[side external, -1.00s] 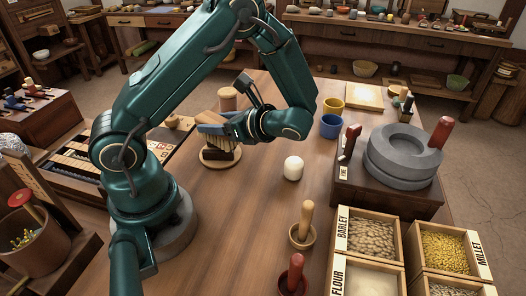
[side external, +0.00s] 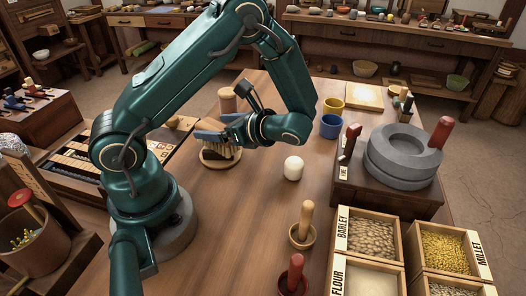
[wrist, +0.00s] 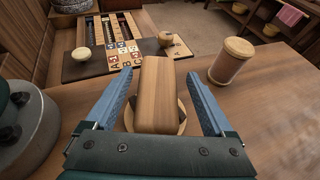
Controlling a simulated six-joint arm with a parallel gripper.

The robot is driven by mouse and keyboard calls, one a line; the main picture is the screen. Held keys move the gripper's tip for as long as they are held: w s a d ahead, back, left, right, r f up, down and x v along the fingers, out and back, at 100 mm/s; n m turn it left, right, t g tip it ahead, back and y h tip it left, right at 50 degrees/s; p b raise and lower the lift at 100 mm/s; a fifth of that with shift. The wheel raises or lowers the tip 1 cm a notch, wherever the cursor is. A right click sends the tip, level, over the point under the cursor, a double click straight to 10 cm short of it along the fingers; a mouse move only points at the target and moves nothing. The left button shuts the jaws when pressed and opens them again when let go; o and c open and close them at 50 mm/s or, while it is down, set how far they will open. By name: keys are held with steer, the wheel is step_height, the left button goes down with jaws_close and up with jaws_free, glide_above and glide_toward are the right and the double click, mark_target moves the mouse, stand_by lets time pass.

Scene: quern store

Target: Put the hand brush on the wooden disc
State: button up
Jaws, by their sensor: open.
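My gripper (side external: 208,131) is open around the brush. Its blue fingers (wrist: 159,76) stand apart from the brush on both sides in the wrist view. The fingers hide part of the brush in the side view.
A lidded wooden jar (wrist: 231,62) stands close to the right of the brush in the wrist view. A white rounded object (side external: 293,168), blue cup (side external: 330,126) and yellow cup (side external: 333,105) stand on the table. The stone quern (side external: 402,158) is farther right.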

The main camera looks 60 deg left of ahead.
steer(key=shift+r, duration=0.35)
steer(key=v, duration=1.2)
steer(key=s+d+r+n+t+h, duration=0.4)
steer(key=s+d+n+t+h, duration=0.2)
steer(key=n+t+h, duration=0.4)
steer(key=d+n+h, duration=0.1)
steer(key=n+h, duration=0.1)
steer(key=n, duration=0.1)
steer(key=shift+s+r+n+t, duration=0.25)
steer(key=shift+r+n+t, duration=0.05)
steer(key=shift+r+t, duration=0.1)
